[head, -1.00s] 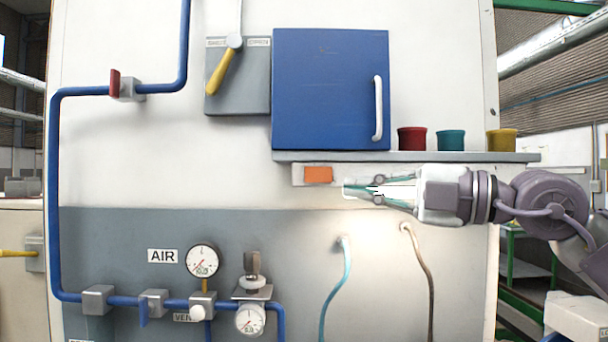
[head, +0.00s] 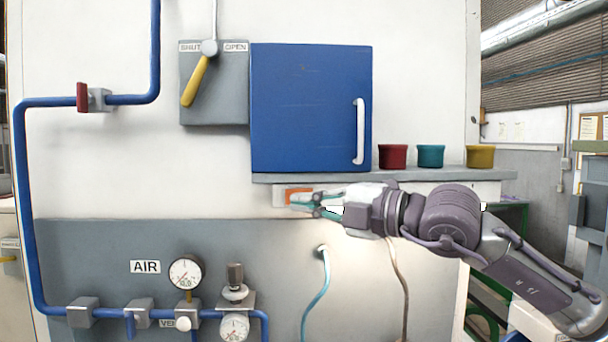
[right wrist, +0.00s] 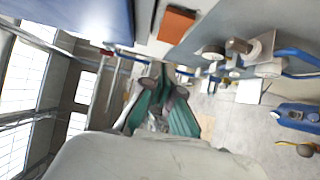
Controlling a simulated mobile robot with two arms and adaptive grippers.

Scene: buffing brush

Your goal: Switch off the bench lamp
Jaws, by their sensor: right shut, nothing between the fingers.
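The bench lamp (head: 279,199) is a pale bar fixed under the grey shelf. Its orange switch (head: 293,190) sits at the bar's left end and also shows near the top of the right wrist view (right wrist: 175,24). My right gripper (head: 298,203) comes in from the right with its fingers shut and empty. In the head view its tips overlap the lower part of the switch; I cannot tell whether they touch it. The wall below the bar looks pale and lit. My left gripper is not in view.
A blue cabinet (head: 310,110) stands above the shelf (head: 470,176), with red (head: 392,157), teal (head: 431,156) and yellow (head: 481,157) cups to its right. Hoses hang below. A yellow-handled lever (head: 195,82), blue pipes (head: 25,200) and gauges (head: 186,272) are at the left.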

